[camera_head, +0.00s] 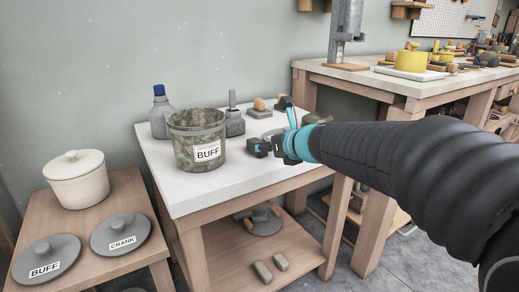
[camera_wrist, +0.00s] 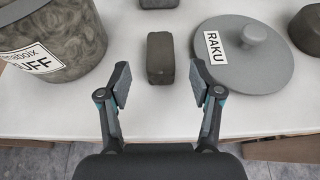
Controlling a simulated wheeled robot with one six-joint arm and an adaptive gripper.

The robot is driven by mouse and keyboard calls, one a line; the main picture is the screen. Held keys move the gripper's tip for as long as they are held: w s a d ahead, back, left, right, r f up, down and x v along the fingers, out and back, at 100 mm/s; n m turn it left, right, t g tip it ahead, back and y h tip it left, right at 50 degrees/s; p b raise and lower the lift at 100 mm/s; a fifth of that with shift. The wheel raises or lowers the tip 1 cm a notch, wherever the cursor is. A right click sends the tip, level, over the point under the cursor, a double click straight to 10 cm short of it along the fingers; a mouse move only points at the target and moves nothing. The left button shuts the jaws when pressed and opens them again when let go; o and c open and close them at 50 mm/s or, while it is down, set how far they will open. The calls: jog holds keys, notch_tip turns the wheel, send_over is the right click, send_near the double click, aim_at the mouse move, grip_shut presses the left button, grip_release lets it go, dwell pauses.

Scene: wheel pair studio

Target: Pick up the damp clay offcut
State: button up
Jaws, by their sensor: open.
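In the wrist view a small dark grey-brown block (camera_wrist: 160,58), which looks like the clay offcut, lies on the white tabletop (camera_wrist: 140,122). It sits between the BUFF bucket and the RAKU lid, with its long side pointing away from me. My gripper (camera_wrist: 160,86) is open and empty. Its fingertips are spread to either side of the block's line, and the block lies just beyond them, untouched. In the head view my gripper (camera_head: 268,147) is over the table's right part, beside the bucket; I cannot make out the block there.
The BUFF bucket (camera_head: 197,150) stands left of my gripper. A grey RAKU lid (camera_wrist: 246,56) lies close on the right. Another dark block (camera_wrist: 159,3) lies farther back. A blue-capped bottle (camera_head: 161,115) stands behind the bucket. A stool at left holds a cream pot (camera_head: 77,182).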

aim_at(254, 139)
jog(key=shift+b+x, duration=0.4)
jog(key=shift+x, duration=2.65)
grip_shut()
